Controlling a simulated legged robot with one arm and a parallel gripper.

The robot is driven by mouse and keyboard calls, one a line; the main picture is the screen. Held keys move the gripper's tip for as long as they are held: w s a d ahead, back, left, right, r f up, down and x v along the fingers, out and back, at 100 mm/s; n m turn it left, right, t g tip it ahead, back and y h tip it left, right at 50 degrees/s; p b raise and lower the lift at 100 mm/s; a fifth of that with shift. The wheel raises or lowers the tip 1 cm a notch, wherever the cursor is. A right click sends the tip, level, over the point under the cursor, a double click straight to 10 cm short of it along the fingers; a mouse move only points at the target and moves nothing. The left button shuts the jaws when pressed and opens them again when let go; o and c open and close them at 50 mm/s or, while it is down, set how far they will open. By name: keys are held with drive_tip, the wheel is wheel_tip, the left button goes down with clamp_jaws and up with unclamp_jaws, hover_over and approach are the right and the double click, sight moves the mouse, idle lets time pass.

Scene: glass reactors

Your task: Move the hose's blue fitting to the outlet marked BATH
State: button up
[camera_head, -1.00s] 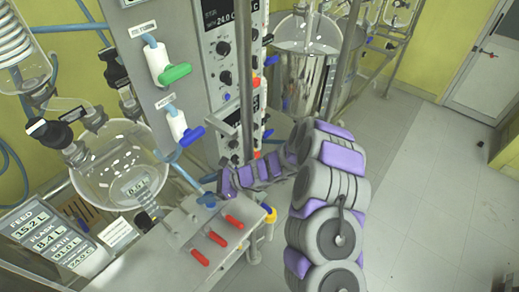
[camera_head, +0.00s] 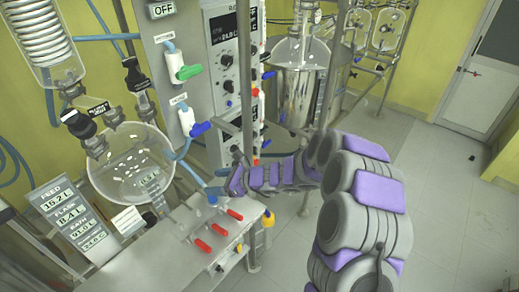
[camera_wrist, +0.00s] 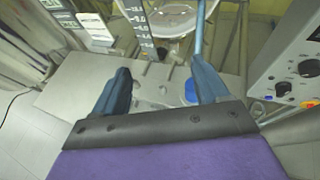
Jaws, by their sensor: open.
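The blue fitting (camera_head: 213,191) is at the far end of the steel bench (camera_head: 150,262), with a pale blue hose (camera_head: 184,172) running up to the left from it. In the wrist view, a round blue part (camera_wrist: 190,93), apparently the fitting, shows beside my right finger, which partly covers it. My gripper (camera_wrist: 160,68) is open above the bench and holds nothing. I cannot read which outlet is marked BATH.
A readout sign (camera_head: 72,220) lists FEED, FLASK, BATH levels. A round glass flask (camera_head: 132,165) hangs behind the bench at left. A control panel (camera_head: 228,70) and a steel-and-glass reactor vessel (camera_head: 300,85) stand behind. The floor (camera_head: 430,190) at right is free.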

drive_tip(key=w+d+r+m+t+h, duration=0.2)
drive_tip(key=d+r+m+t, duration=0.1)
drive_tip(key=d+r, duration=0.2)
drive_tip(key=w+d+r+m+t+h, duration=0.2)
drive_tip(key=w+d+r+m+t, duration=0.1)
drive_tip(key=d+r, duration=0.3)
drive_tip(key=shift+d, duration=1.3)
drive_tip(key=shift+r, duration=0.1)
